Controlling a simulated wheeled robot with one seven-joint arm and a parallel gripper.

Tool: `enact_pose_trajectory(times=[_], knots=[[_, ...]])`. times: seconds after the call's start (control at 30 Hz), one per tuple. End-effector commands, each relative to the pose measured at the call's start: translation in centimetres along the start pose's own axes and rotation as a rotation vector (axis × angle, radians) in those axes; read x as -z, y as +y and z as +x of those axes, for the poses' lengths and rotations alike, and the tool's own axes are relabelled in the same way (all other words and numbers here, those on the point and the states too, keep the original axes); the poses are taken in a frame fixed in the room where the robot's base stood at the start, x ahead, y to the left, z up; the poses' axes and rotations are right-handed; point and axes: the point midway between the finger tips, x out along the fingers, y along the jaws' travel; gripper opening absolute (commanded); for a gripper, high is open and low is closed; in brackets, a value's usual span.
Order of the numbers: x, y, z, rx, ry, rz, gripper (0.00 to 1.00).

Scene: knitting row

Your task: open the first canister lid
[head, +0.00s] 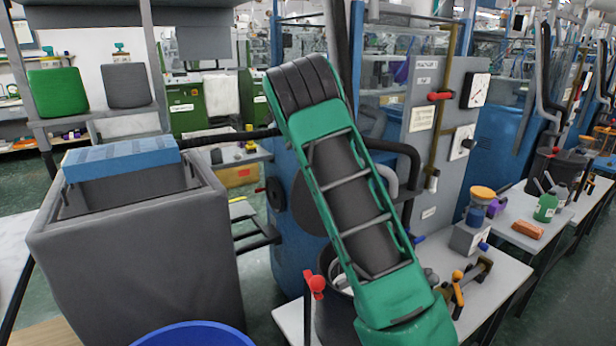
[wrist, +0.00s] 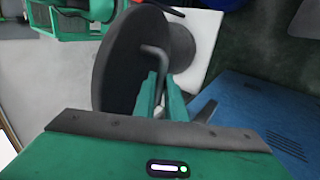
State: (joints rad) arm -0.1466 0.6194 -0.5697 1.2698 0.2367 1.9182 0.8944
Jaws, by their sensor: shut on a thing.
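A dark round canister lid (wrist: 118,62) fills the upper middle of the wrist view and stands steeply tilted. A bent grey handle (wrist: 155,58) shows in front of it. My gripper (wrist: 160,96) is shut on this handle, its green fingers close together. A dark grey cylinder (wrist: 182,46), apparently the canister, shows just beyond the lid. In the head view the lid (head: 307,208) shows partly behind my green arm, raised above the dark canister (head: 334,318) on the table. My arm hides the gripper and the canister's right part there.
A white table (head: 490,302) bears the canister, a red-knobbed lever (head: 316,286) and several small tools. A blue machine (head: 292,160) stands close behind the lid. A large grey bin (head: 140,260) stands at left, with a blue tub (head: 195,334) in front.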

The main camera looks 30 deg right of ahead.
Motion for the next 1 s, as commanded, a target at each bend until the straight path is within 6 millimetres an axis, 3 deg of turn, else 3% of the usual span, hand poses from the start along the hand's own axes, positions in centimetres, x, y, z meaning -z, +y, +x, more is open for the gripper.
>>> enact_pose_trajectory(times=[0.33,0.37,0.4,0.43,0.77,1.0], knots=[[0.0,0.1,-0.2,0.002,-0.002,0.0,0.0],[0.0,0.1,-0.2,0.002,-0.002,0.0,0.18],[0.1,0.1,-0.2,0.002,-0.002,0.0,0.27],[0.1,0.1,-0.2,0.002,-0.002,0.001,0.29],[0.2,0.2,-0.1,0.006,-0.002,0.003,0.29],[-1.0,0.6,-0.6,0.07,0.006,-0.012,0.29]])
